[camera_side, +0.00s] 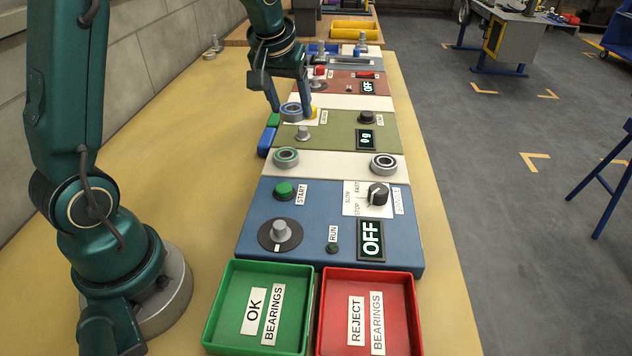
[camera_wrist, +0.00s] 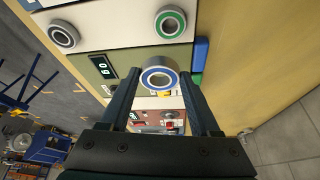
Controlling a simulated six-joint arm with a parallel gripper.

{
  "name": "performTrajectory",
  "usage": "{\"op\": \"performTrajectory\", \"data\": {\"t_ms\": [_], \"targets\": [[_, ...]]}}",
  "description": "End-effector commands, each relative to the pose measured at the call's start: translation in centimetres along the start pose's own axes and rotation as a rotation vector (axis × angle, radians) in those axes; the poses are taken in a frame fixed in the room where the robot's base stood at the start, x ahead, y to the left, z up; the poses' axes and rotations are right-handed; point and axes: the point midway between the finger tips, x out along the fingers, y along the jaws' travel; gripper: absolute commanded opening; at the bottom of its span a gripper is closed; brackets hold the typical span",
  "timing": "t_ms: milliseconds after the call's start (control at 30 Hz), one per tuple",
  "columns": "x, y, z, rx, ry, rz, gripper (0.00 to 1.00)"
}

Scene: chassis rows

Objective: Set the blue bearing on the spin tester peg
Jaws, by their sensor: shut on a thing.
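My gripper (camera_side: 291,110) is shut on the blue bearing (camera_side: 292,111), a grey ring with a blue face. In the wrist view the bearing (camera_wrist: 160,77) sits between the two fingertips (camera_wrist: 160,79), its hole open toward the camera. It is over the far left part of the green panel; its exact height is hard to tell. The spin tester (camera_side: 320,205) is the blue panel nearer the side camera. Its grey peg (camera_side: 280,231) stands bare on a dark disc at the front left. The tester's display (camera_side: 371,239) reads OFF, and its dial (camera_side: 377,194) is at the right.
A green-faced bearing (camera_side: 286,157) and a dark-faced bearing (camera_side: 384,162) lie on the white strip between the panels. The green panel has a short peg (camera_side: 303,133) and a 0 g display (camera_side: 366,140). Green (camera_side: 230,300) and red (camera_side: 415,310) trays stand at the near end.

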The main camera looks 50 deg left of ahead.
Motion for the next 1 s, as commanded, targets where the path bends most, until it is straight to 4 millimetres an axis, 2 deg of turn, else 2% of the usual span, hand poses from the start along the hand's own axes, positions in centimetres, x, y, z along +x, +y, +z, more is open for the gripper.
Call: {"op": "performTrajectory", "data": {"t_ms": [33, 200, 333, 467, 667, 867, 1000], "targets": [[-0.5, -0.9, -0.2, -0.006, 0.003, -0.001, 0.0], [-1.4, -2.6, -0.6, -0.006, 0.002, -0.002, 0.0], [-1.7, -3.0, -0.6, -0.043, 0.001, -0.019, 0.0], [-1.7, -3.4, 0.1, -0.151, 0.0, -0.065, 0.0], [-1.6, -3.6, 2.1, -0.391, 0.0, -0.166, 0.0], [-2.1, -2.2, 5.2, -0.611, 0.0, -0.259, 0.0], [-2.8, -0.6, 8.0, -0.763, 0.0, -0.323, 0.0]]}}
